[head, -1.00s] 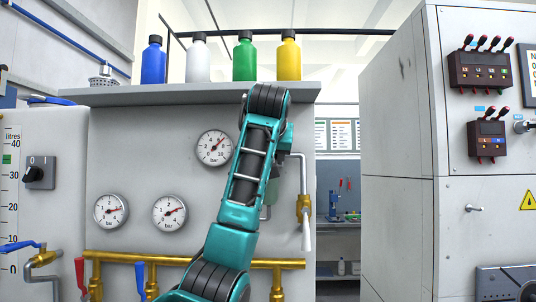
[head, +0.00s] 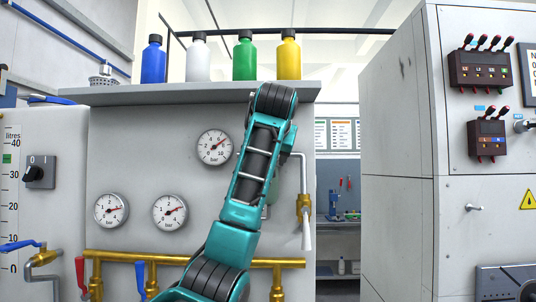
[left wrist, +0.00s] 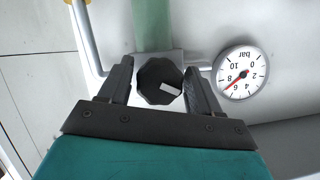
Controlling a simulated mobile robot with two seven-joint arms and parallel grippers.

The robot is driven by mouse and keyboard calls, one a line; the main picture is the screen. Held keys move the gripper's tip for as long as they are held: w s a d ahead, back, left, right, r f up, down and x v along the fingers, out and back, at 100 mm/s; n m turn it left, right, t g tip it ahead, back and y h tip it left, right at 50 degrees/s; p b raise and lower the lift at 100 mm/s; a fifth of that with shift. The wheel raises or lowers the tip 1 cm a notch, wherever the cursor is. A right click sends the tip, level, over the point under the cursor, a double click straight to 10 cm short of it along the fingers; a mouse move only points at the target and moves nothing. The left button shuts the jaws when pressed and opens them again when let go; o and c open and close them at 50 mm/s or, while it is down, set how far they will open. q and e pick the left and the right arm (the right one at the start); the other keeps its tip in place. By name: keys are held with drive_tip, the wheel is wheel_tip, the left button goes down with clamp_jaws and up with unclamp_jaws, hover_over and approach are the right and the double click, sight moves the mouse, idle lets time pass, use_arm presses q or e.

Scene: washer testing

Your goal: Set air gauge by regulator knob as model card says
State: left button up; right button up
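The black regulator knob (left wrist: 158,84) has a white mark and shows in the left wrist view in front of a green pipe. In the head view this gauge (head: 214,147) is left of my left arm, which hides the knob and gripper. A card (head: 532,70) with cut-off text is at the right edge. My right gripper is not in view.
Two more gauges (head: 111,210) (head: 169,211) sit lower on the grey panel above a brass pipe (head: 190,258). Several bottles (head: 244,58) stand on the shelf (head: 190,93) above. A grey cabinet (head: 398,170) stands at right.

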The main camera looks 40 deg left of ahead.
use_arm(q)
drive_tip(key=shift+o, duration=0.7)
drive_tip(key=b+v, duration=0.4)
drive_tip(key=v, duration=0.8)
drive_tip(key=shift+s+d+r, duration=0.25)
